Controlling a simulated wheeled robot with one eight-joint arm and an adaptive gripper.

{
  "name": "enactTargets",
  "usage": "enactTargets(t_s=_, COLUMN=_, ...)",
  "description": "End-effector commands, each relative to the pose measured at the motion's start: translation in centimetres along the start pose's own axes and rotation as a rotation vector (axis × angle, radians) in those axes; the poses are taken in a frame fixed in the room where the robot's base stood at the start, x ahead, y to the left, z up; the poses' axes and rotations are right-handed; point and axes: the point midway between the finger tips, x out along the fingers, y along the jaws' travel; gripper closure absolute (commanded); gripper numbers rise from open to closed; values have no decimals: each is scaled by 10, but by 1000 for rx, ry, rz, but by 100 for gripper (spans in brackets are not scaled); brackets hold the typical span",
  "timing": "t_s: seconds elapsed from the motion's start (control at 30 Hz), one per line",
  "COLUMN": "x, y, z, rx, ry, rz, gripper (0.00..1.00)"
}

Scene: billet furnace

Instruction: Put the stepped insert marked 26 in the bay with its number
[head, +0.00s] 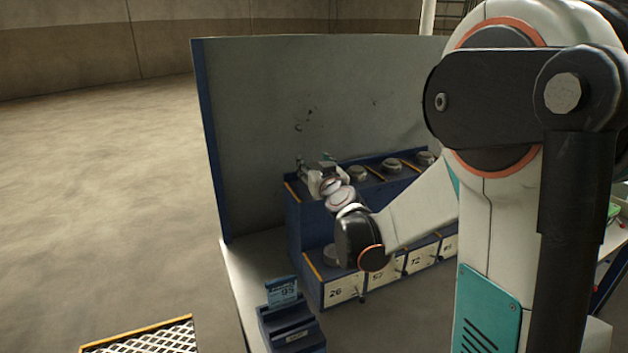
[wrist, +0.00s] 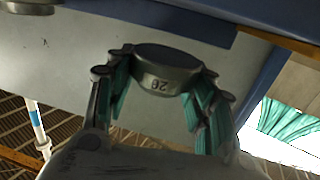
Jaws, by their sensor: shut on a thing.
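The stepped insert marked 26 (wrist: 160,72) is a dark grey round piece, its number upside down in the wrist view. My gripper (wrist: 160,90) is shut on it, with teal-lined fingers on both sides. In the head view my gripper (head: 322,172) is at the left end of the rack's upper tier, and the insert cannot be made out clearly. The blue rack (head: 296,222) has a lower row of white number plates. The plate 26 (head: 343,291) is at the far left. A grey round piece (head: 331,256) shows above that plate, partly hidden by my arm.
Several grey round pieces (head: 392,166) sit on the upper tier between yellow dividers. A grey panel (head: 270,120) stands behind the rack. A blue stand with a card (head: 283,292) is at front left, near a mesh-topped box (head: 150,340). Open floor lies left.

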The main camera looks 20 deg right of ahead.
Motion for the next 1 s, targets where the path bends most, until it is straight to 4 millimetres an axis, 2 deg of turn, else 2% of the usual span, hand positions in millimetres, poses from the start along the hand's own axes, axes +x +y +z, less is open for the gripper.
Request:
enactTargets(t_s=0.23, x=2, y=0, z=34, rx=0, ry=0, rz=1, gripper=96)
enactTargets(t_s=0.67, x=2, y=0, z=40, rx=0, ry=0, rz=1, gripper=96)
enactTargets(t_s=0.7, x=2, y=0, z=39, rx=0, ry=0, rz=0, gripper=41)
enactTargets(t_s=0.73, x=2, y=0, z=39, rx=0, ry=0, rz=0, gripper=35)
enactTargets(t_s=0.77, x=2, y=0, z=39, rx=0, ry=0, rz=0, gripper=30)
enactTargets(t_s=1.0, x=2, y=0, z=39, rx=0, ry=0, rz=0, gripper=30)
